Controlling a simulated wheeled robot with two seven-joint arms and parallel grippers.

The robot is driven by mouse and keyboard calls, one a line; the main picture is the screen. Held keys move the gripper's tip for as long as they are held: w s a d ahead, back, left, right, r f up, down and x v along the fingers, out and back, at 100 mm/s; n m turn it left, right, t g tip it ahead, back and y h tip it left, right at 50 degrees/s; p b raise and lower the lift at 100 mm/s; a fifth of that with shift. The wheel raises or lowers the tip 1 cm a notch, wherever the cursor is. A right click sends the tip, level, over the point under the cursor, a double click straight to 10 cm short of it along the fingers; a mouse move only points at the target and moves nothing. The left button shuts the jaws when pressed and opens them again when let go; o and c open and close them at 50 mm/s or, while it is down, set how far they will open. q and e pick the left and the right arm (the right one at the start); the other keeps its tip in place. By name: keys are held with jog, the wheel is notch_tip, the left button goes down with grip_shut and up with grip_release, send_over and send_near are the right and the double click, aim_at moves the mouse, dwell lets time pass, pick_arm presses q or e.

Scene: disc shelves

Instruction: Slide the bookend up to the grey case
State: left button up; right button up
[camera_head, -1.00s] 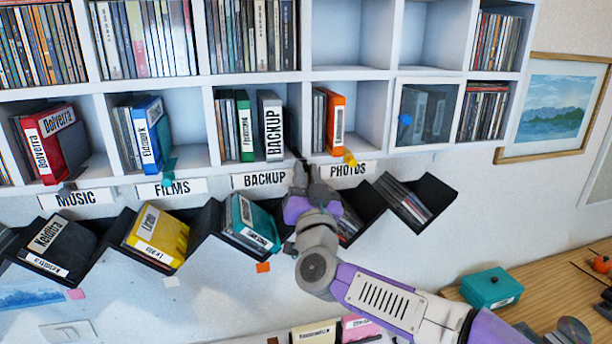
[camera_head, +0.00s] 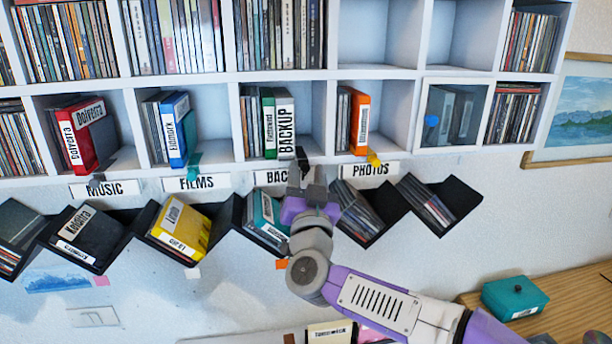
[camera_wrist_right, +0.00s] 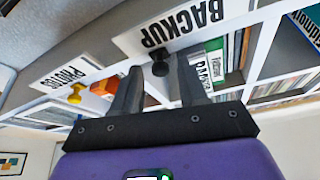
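The grey case (camera_head: 286,122) stands upright with a BACKUP spine in the BACKUP compartment, right of a green-spined case (camera_head: 269,125). The black bookend (camera_head: 302,157) is at the front lip of that compartment, just right of the grey case; its rear part is hard to make out. My right gripper (camera_head: 306,172) is just below it, fingers pointing up. In the right wrist view my right gripper (camera_wrist_right: 158,64) has its fingers apart, with the bookend's dark knob (camera_wrist_right: 160,69) between the tips and gaps showing beside it. My left gripper is not in view.
The BACKUP label (camera_head: 275,177) is partly hidden behind my right gripper. An orange case (camera_head: 360,122) and a yellow bookend (camera_head: 374,160) are in the PHOTOS compartment. A zigzag rack (camera_head: 400,212) of cases hangs below. Room is free right of the grey case.

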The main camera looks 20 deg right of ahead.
jog(key=shift+a, duration=0.1)
jog(key=shift+s+f, duration=0.2)
jog(key=shift+s, duration=0.2)
jog(key=b+v, duration=0.2)
jog(key=v, duration=0.4)
jog(key=shift+s, duration=0.3)
jog(key=shift+a+f, duration=0.15)
